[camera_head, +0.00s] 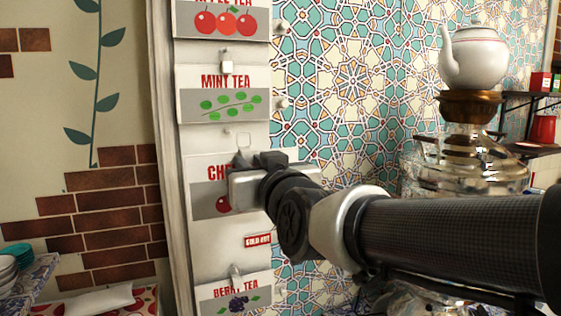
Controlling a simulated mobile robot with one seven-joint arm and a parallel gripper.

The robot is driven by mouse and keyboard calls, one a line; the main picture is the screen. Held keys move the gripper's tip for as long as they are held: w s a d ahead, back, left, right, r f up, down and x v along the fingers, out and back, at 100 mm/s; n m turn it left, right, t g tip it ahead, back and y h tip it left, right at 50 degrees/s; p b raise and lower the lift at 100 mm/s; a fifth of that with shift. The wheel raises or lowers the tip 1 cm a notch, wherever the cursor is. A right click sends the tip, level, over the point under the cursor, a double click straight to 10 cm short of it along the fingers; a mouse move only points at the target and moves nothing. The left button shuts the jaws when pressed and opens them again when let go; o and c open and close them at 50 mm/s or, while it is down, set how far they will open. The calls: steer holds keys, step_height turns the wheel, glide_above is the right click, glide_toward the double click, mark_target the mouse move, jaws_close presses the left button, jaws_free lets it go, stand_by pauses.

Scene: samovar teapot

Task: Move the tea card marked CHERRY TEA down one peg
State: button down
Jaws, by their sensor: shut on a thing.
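The tea card marked CHERRY TEA (207,187) is in front of the white board, below the MINT TEA card. Only "CH" and part of a red cherry show; my gripper and arm hide the rest. My gripper (243,168) is shut on this card near its top middle. The card's top right corner reaches past the board's right edge, over the tiles. I cannot tell whether it still touches a peg. A small red SOLD OUT tag (257,240) shows on the board below it.
The MINT TEA card (222,94) and APPLE TEA card (222,20) hang above, and the BERRY TEA card (232,294) hangs below. A samovar (465,165) with a white teapot (474,57) stands at right. Dishes (8,272) stand at lower left.

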steer(key=w+a+f+b, duration=0.1)
steer(key=w+f+b, duration=0.3)
steer(key=f, duration=0.5)
steer(key=w+a+f+b, duration=0.2)
steer(key=f+b, duration=0.4)
steer(key=f, duration=0.4)
steer(key=shift+f+p+x, duration=0.15)
steer(key=shift+f+x, duration=0.05)
steer(key=shift+x, duration=1.2)
steer(key=shift+f+p+x, duration=0.15)
steer(key=shift+f+x, duration=0.05)
steer(key=shift+x, duration=1.15)
steer(key=shift+f+p+x, duration=0.15)
steer(key=shift+f+x, duration=0.05)
steer(key=shift+x, duration=1.2)
steer(key=c, duration=1.5)
jaws_free()
steer(key=shift+c, duration=0.2)
